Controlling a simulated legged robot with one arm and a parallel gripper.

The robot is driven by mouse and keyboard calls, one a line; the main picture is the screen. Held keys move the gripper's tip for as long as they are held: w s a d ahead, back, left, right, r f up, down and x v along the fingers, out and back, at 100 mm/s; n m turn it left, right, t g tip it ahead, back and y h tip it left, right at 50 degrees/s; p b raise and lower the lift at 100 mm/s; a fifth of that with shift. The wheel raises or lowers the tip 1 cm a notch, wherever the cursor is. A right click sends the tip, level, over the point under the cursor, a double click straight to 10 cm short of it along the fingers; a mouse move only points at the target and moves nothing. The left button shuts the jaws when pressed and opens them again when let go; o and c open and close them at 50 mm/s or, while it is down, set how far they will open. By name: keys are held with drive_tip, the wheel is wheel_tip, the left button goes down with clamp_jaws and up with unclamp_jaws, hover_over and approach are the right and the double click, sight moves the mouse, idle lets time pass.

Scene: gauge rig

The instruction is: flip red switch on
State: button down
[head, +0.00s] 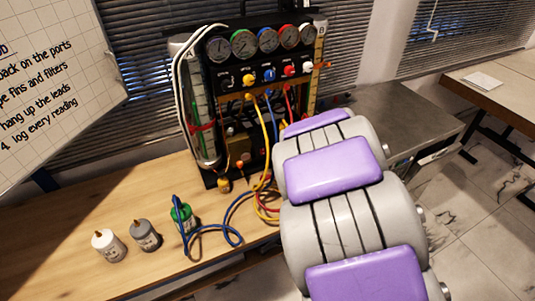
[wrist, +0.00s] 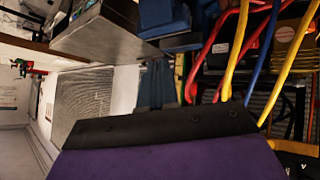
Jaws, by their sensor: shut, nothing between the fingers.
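The gauge rig (head: 258,110) stands on the wooden bench, with a row of round dials (head: 267,38) on top and coloured knobs below. A red knob (head: 289,70) is on its panel, but I cannot make out a red switch; the rig's lower right is behind my arm. My gripper (wrist: 165,128) shows in the wrist view as a dark bar with a purple part below, shut and empty. Hoses (wrist: 240,50) in red, yellow and blue hang close beyond it. In the head view my arm hides the gripper, so its exact distance to the rig is unclear.
White, grey and green-labelled bottles (head: 145,235) stand at the bench's front left. Blue, yellow and red hoses (head: 262,195) loop over the bench (head: 90,215) and in front of the rig. A grey metal table (head: 405,125) is at the right. A whiteboard (head: 50,80) is at the left.

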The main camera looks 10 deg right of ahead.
drive_tip(key=w+f+n+t, duration=0.1)
drive_tip(key=w+f+t, duration=0.1)
drive_tip(key=w, duration=0.2)
drive_tip(key=n+t+y+b, duration=0.2)
drive_tip(key=n+t+y, duration=0.2)
drive_tip(key=y, duration=0.4)
approach(263, 151)
drive_tip(key=w+a+b, duration=0.2)
drive_tip(key=w+b, duration=0.2)
drive_tip(key=w, duration=0.2)
drive_tip(key=shift+w+f, duration=0.35)
drive_tip(key=shift+d, duration=0.1)
